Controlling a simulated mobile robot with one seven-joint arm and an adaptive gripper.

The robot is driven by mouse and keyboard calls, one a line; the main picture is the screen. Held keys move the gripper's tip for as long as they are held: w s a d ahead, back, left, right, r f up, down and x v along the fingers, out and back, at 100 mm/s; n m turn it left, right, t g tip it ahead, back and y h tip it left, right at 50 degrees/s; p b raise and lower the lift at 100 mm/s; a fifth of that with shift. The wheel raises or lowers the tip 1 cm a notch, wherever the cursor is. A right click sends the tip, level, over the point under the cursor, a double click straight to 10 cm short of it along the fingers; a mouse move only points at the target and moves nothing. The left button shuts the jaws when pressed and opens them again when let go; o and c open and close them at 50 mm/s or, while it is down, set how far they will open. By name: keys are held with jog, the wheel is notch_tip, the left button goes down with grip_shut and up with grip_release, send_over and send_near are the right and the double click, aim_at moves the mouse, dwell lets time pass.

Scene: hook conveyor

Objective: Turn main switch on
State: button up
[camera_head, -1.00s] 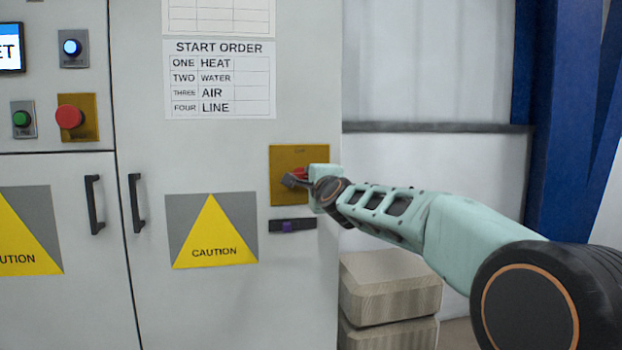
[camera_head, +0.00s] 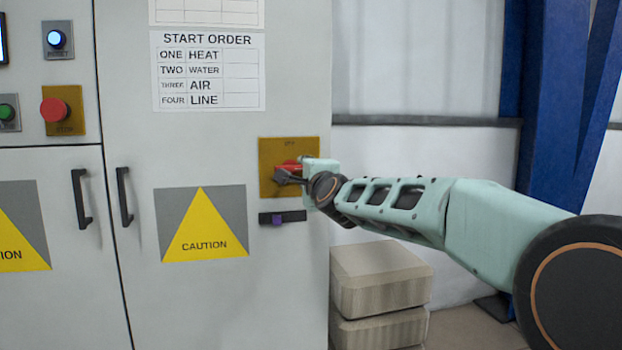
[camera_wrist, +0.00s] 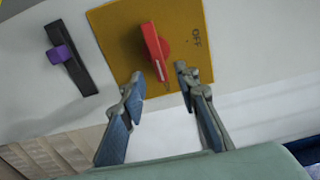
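The main switch is a red rotary handle (camera_wrist: 155,50) on a yellow plate (camera_head: 268,160) marked OFF, on the grey cabinet's right door. In the wrist view the plate (camera_wrist: 120,45) is seen turned, with the OFF label to the right of the handle. My gripper (camera_wrist: 160,85) is open, its two fingers apart at the handle's near end, one on each side of it. I cannot tell whether either finger touches the handle. In the head view the handle (camera_head: 290,165) is partly hidden by my gripper (camera_head: 284,178).
A dark slot with a purple slider (camera_head: 278,218) sits just below the plate. A red stop button (camera_head: 54,110) and door handles (camera_head: 124,196) are to the left. Stacked pale blocks (camera_head: 380,280) stand right of the cabinet. A blue column (camera_head: 550,100) stands farther right.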

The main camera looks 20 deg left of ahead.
jog(key=v, duration=0.8)
jog(key=shift+a, duration=0.1)
